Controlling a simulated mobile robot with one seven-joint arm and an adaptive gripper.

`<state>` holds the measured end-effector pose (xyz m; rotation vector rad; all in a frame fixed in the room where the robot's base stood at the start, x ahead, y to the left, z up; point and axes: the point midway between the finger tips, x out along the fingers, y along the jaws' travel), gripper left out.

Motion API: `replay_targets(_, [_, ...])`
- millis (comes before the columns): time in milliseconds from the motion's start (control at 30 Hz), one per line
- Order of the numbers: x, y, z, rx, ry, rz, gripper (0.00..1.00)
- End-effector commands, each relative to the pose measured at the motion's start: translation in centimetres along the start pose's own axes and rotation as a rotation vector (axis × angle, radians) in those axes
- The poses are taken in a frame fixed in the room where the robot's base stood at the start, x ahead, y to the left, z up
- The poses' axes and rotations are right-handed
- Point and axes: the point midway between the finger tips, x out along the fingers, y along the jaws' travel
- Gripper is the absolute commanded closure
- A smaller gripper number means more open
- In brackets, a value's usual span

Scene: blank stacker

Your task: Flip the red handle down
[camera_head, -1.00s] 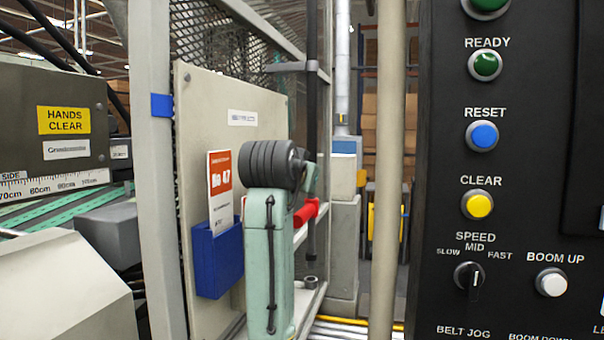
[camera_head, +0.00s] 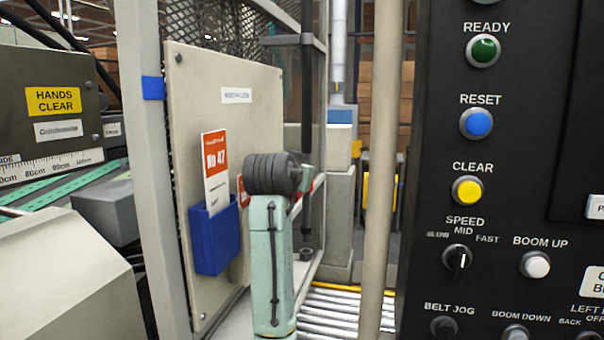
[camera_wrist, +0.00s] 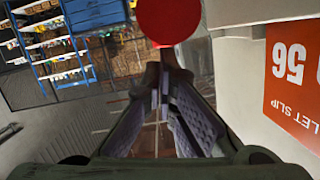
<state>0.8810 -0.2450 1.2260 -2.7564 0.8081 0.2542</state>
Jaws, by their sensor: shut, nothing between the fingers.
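The red handle shows in the head view only as a small red sliver (camera_head: 319,182) just right of my dark wrist joint; my arm hides the rest. In the wrist view a round red end (camera_wrist: 168,17), apparently the handle's, sits at the top edge, just beyond my fingertips. My gripper (camera_wrist: 164,62) is shut and empty, its fingers meeting below the red end. Whether they touch it I cannot tell. In the head view my gripper is mostly hidden behind my arm.
A beige panel (camera_head: 215,100) with a blue holder (camera_head: 214,240) and an orange-white card (camera_head: 215,165) stands left of my arm. A pale post (camera_head: 383,120) and black control panel (camera_head: 490,200) stand right. An orange sign (camera_wrist: 293,75) is close to my gripper.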

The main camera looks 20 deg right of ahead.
Motion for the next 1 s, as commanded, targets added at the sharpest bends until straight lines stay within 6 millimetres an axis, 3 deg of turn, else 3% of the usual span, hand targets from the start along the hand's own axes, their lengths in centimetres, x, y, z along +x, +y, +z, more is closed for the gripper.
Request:
replay_targets(233, [1.1,0.8,4.3,-0.001,-0.005,-0.001,1.0])
replay_targets(367, [1.4,1.1,5.5,-0.001,-0.003,0.0,1.0])
replay_targets(767, [1.4,1.0,5.0,-0.001,-0.004,0.0,1.0])
replay_targets(1000, [1.1,0.7,1.2,0.002,0.001,-0.002,1.0])
